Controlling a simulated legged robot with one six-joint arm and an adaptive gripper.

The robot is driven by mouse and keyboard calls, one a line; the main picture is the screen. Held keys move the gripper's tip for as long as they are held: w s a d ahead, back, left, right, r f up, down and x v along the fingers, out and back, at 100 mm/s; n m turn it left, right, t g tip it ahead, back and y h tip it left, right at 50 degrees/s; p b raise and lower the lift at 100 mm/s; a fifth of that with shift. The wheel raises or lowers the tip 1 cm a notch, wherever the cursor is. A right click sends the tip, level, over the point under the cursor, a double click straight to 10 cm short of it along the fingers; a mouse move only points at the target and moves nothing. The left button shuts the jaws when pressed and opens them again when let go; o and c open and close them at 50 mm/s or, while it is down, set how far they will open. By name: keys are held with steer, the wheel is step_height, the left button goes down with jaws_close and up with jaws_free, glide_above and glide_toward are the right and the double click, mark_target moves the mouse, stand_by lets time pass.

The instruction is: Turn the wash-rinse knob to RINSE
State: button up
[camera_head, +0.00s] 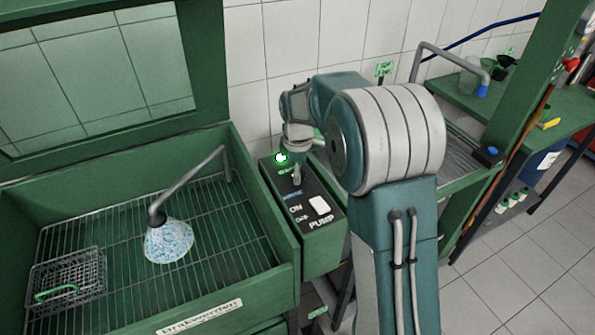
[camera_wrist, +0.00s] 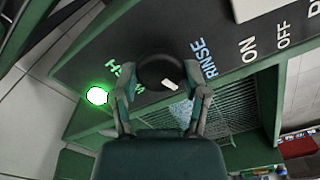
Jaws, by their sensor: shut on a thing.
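The wash-rinse knob (camera_wrist: 158,71) is round and black with a short white mark, on the dark control panel (camera_head: 322,190). In the wrist view the mark lies on the knob's lower right part. The blue RINSE label (camera_wrist: 202,58) is right of the knob; the green WASH label (camera_wrist: 119,72) is on its left, partly covered by a finger. My gripper (camera_wrist: 161,92) is shut on the knob, one finger on each side. In the head view my gripper (camera_head: 296,172) reaches down to the panel and hides the knob. A green light (camera_wrist: 97,95) is lit beside the WASH label; it also shows in the head view (camera_head: 280,157).
A white PUMP switch (camera_head: 320,205) with ON and OFF labels is on the same panel. Left of it is a green wash basin (camera_head: 262,270) with a grate, a wire basket (camera_head: 68,280) and a bent spout (camera_head: 190,183) over a blue-white patch. A tiled wall stands behind.

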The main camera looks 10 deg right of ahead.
steer(key=shift+n, duration=0.6)
steer(key=o, duration=1.1)
steer(key=shift+w, duration=0.1)
steer(key=shift+o, duration=0.2)
step_height(320, 180, up, 12)
steer(key=s+r+m+t, duration=0.25)
steer(key=s+m, duration=0.35)
steer(key=s, duration=0.5)
steer(key=s+r+m+t, duration=0.25)
steer(key=s+m, duration=0.25)
steer(key=s, duration=0.6)
steer(key=s+f+m, duration=0.3)
steer(key=s+m, duration=0.1)
steer(key=s, duration=0.3)
steer(key=shift+s+f+t, duration=0.15)
steer(key=shift+s+t, duration=0.1)
steer(key=shift+t, duration=0.05)
